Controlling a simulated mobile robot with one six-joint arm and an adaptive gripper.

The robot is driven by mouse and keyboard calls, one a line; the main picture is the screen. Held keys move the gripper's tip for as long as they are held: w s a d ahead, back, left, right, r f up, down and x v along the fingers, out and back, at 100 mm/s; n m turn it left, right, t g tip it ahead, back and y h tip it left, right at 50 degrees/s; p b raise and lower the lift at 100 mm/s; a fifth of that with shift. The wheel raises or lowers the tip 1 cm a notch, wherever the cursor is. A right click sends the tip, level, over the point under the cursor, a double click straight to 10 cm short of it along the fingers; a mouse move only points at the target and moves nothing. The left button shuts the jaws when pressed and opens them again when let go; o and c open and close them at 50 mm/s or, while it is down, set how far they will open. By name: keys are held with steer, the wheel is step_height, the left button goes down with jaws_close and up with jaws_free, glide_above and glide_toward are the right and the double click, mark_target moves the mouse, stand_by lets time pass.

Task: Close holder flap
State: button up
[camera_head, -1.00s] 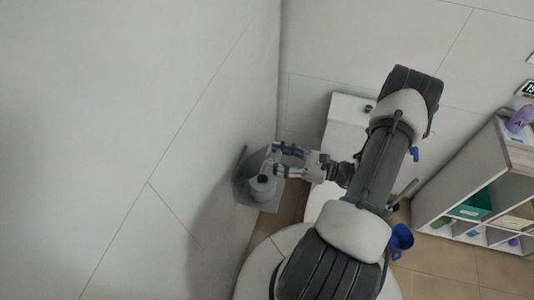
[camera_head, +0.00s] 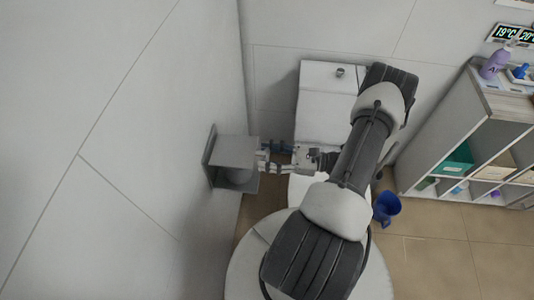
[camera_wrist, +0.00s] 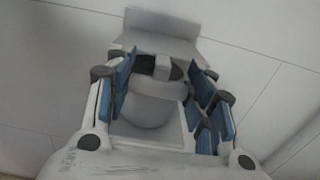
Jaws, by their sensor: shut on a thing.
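The grey holder (camera_head: 212,158) is fixed to the left wall. Its flat grey flap (camera_head: 232,150) stands out from the wall over a pale roll (camera_head: 238,176), which shows dimly. My gripper (camera_head: 264,158) is at the flap's right edge in the head view, shut on the flap. In the wrist view the blue-padded fingers (camera_wrist: 163,85) stand on both sides of the holder's middle, with the rounded pale roll (camera_wrist: 148,108) between and below them. The holder's back plate (camera_wrist: 160,40) rises behind. The exact contact at the fingertips is hard to make out.
A white toilet (camera_head: 318,110) stands behind my arm. A blue cup-like thing (camera_head: 386,207) is near the floor right of my arm. A shelf unit (camera_head: 480,125) with bottles stands at the right. Tiled floor (camera_head: 440,245) between them is open.

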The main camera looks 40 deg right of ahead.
steer(key=shift+f+b, duration=0.5)
steer(key=shift+f, duration=0.6)
steer(key=shift+a, duration=0.1)
steer(key=o, duration=1.5)
steer(key=shift+o, duration=0.2)
steer(key=shift+r, duration=0.1)
steer(key=v, duration=1.2)
